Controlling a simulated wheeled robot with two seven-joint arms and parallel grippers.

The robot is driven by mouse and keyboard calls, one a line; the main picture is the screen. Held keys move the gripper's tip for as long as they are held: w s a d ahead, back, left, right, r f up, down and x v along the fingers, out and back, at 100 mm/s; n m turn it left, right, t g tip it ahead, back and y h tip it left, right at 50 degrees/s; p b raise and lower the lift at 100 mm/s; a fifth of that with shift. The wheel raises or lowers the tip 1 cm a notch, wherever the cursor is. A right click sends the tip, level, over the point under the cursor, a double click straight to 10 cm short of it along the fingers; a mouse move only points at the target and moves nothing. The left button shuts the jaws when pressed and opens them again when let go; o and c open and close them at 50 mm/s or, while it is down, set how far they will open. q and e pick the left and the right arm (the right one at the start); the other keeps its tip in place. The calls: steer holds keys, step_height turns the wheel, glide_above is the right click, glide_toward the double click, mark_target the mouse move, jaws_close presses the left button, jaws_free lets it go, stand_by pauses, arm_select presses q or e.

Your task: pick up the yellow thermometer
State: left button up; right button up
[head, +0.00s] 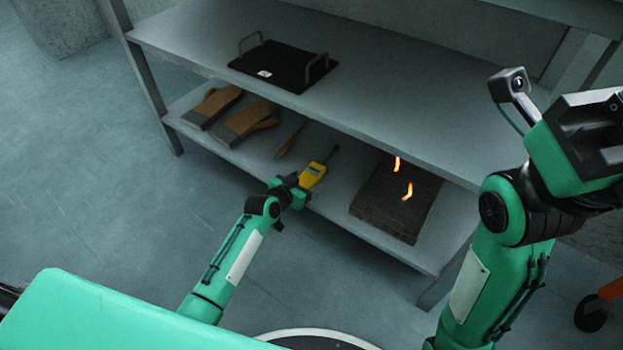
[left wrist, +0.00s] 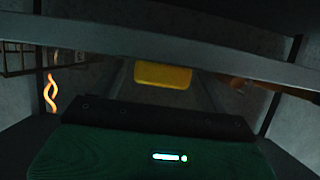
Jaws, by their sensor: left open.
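The yellow thermometer (head: 312,174) lies on the lower shelf near its front edge, with a thin dark probe pointing toward the back right. It also shows as a yellow block (left wrist: 163,74) straight ahead in the left wrist view. My left gripper (head: 297,188) is open at the near end of the thermometer. The gripper's tips overlap that end in the head view, and I cannot tell whether they touch it. My right gripper (head: 592,135) is raised at the right, well away from the thermometer; its jaw opening is unclear.
The lower shelf (head: 340,187) also holds brown gloves (head: 247,121), a small brush-like item (head: 289,142) and a dark mesh piece (head: 385,208) with small flames (head: 408,191). The upper shelf (head: 400,105) overhangs it and carries a black plate with handles (head: 283,66). Floor in front is clear.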

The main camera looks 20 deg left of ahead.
arm_select(q)
steer(key=c, duration=1)
steer(key=shift+c, duration=0.7)
steer(key=shift+r, duration=0.15)
